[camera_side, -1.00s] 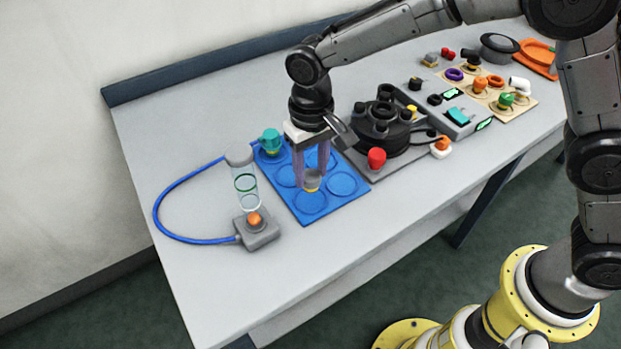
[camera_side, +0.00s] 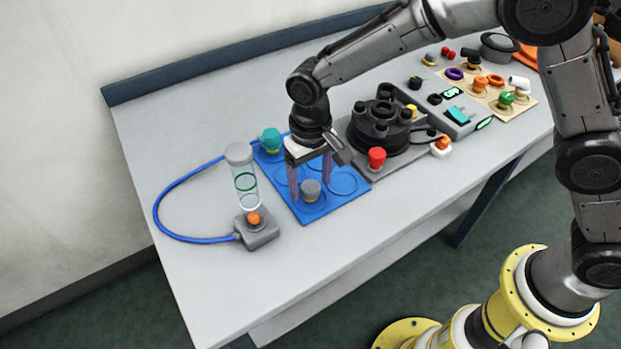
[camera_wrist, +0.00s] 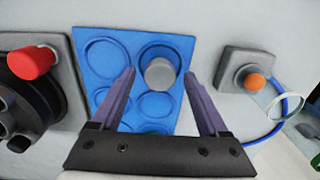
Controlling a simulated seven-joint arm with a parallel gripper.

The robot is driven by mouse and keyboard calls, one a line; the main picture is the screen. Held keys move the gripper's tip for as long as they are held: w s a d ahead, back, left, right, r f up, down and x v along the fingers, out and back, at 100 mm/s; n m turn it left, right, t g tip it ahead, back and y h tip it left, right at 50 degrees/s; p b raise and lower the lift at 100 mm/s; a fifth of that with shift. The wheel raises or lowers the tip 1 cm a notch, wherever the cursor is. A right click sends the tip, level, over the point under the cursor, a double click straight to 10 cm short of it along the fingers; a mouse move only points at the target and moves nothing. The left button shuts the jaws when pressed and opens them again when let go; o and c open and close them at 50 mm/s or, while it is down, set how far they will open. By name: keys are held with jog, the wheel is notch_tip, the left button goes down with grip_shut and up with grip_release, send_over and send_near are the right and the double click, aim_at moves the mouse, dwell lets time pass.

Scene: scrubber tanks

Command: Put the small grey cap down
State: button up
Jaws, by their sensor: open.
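The small grey cap (camera_side: 311,188) sits upright in the front ring of the blue tray (camera_side: 311,219), with a thin yellow band showing at its base. In the wrist view the cap (camera_wrist: 160,74) lies over one round recess of the tray (camera_wrist: 84,86). My gripper (camera_side: 311,192) is open over the tray, with its two purple fingers apart on either side of the cap. In the wrist view a gap shows between the cap and each finger of my gripper (camera_wrist: 160,72). The cap's lower side is mostly hidden.
A teal-capped piece (camera_side: 271,141) stands at the tray's back left. A clear tube with a grey lid (camera_side: 239,153) and a grey box with an orange knob (camera_side: 254,219) stand to the left. A red knob (camera_side: 377,157) is close on the right. The front table is clear.

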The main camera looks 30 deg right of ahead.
aim_at(310, 186)
notch_tip(310, 186, up, 12)
jog(key=s+d+r+t, duration=0.1)
jog(key=s+d+r, duration=0.2)
jog(key=d+r, duration=0.3)
jog(key=s+d+r+t, duration=0.2)
jog(key=s+d+r, duration=0.1)
jog(key=s+d, duration=0.5)
jog(key=s+d+f+t, duration=0.2)
jog(key=s+d+f, duration=0.1)
jog(key=s+d, duration=0.7)
jog(key=s, duration=0.3)
jog(key=shift+f+t, duration=0.25)
jog(key=shift+t, duration=0.05)
